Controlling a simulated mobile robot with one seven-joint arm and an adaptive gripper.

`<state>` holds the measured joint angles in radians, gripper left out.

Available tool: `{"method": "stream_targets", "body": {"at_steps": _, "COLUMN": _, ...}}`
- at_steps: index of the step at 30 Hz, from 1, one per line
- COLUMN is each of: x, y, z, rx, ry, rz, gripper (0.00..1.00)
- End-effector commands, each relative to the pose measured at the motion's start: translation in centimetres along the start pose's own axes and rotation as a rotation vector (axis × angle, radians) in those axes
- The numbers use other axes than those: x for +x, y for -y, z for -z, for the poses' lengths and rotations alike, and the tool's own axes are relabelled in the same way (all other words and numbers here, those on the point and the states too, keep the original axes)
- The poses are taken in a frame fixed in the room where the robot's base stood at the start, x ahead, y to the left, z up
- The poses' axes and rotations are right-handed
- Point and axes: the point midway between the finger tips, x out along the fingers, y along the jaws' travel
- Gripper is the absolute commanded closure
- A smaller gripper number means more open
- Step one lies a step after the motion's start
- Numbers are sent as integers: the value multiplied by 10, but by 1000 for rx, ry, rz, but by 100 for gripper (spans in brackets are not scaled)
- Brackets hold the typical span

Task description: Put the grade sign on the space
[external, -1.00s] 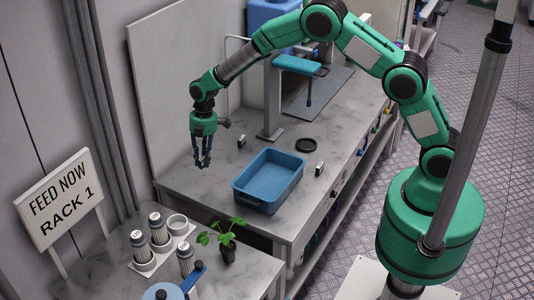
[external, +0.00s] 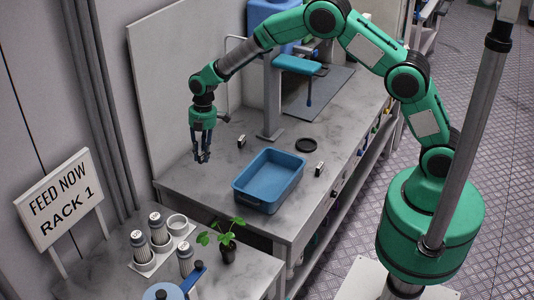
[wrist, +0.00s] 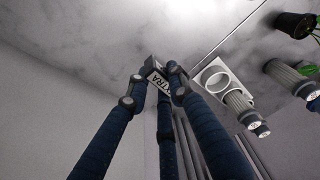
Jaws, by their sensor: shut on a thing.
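The grade sign (wrist: 158,83) is a small pale block with dark lettering, partly reading "TRA", in the wrist view. My gripper (wrist: 155,80) is shut on it, with blue fingers around it; the fingers hide part of the sign. In the external view my gripper (external: 202,157) points down over the left end of the marble bench (external: 215,185), left of the blue tub. The held sign is too small to make out there. I cannot tell which spot is the space.
A blue tub (external: 262,207) stands right of my gripper. Small blocks stand behind it (external: 241,141) and to its right (external: 319,168). A black disc (external: 306,145) lies behind the tub.

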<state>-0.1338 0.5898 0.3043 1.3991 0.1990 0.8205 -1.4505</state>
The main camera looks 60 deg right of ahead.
Motion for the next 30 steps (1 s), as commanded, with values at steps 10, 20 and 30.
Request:
{"method": "stream_targets", "body": {"at_steps": 10, "x": 6, "y": 19, "z": 17, "rx": -8, "ry": -4, "rz": 3, "gripper": 97}}
{"method": "stream_targets", "body": {"at_steps": 20, "x": 34, "y": 102, "z": 76, "rx": -37, "ry": -18, "rz": 13, "gripper": 97}}
{"method": "stream_targets", "body": {"at_steps": 30, "x": 68, "y": 225, "z": 125, "rx": -66, "ry": -26, "rz": 24, "gripper": 97}}
